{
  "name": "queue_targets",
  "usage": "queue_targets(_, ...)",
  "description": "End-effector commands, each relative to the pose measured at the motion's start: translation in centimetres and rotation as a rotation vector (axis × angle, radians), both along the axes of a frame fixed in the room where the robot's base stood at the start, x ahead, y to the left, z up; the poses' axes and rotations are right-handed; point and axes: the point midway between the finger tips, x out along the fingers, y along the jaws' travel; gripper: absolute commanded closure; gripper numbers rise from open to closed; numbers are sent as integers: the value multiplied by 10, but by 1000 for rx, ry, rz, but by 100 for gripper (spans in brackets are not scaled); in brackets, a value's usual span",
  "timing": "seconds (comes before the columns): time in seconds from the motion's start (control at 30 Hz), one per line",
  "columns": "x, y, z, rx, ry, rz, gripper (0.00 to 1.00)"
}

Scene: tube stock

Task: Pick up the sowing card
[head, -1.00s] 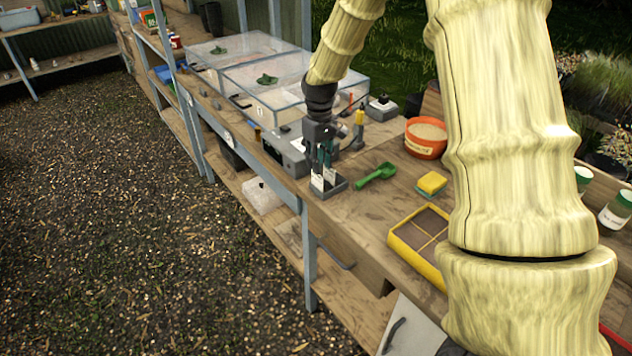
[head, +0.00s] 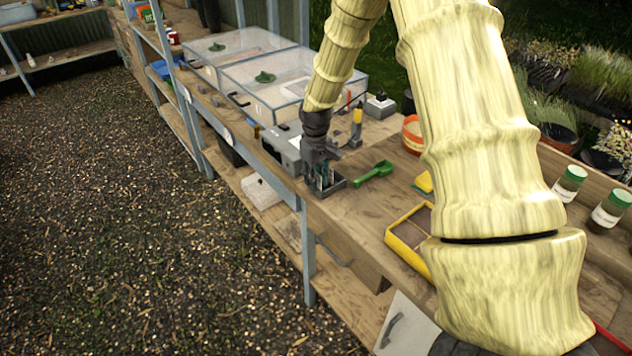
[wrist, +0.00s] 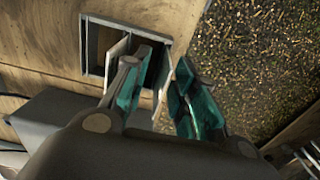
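A small grey open holder (head: 338,187) stands at the bench's front edge, and it also shows in the wrist view (wrist: 92,70). Pale cards stand in it. One card (wrist: 118,52) is left of my left finger in the wrist view, and another thin pale card (wrist: 165,78) shows edge-on between my fingers. I cannot tell which one is the sowing card. My gripper (wrist: 168,98) has teal pads and is open, with the fingers apart around that card and a gap at the right finger. In the head view my gripper (head: 323,178) points down into the holder.
A green scoop (head: 373,174) lies just right of the holder. A grey box device (head: 281,147) stands behind it to the left. Clear propagator boxes (head: 270,85) are farther back. A yellow divided tray (head: 404,241) is nearer, with bare bench between.

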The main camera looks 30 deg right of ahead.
Motion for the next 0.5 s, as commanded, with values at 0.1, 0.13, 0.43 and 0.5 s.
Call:
queue_targets(0.1, 0, 0, 0, 0, 0, 0, 73)
queue_targets(0.13, 0, 0, 0, 0, 0, 0, 73)
queue_targets(0.43, 0, 0, 0, 0, 0, 0, 100)
queue_targets(0.5, 0, 0, 0, 0, 0, 0, 100)
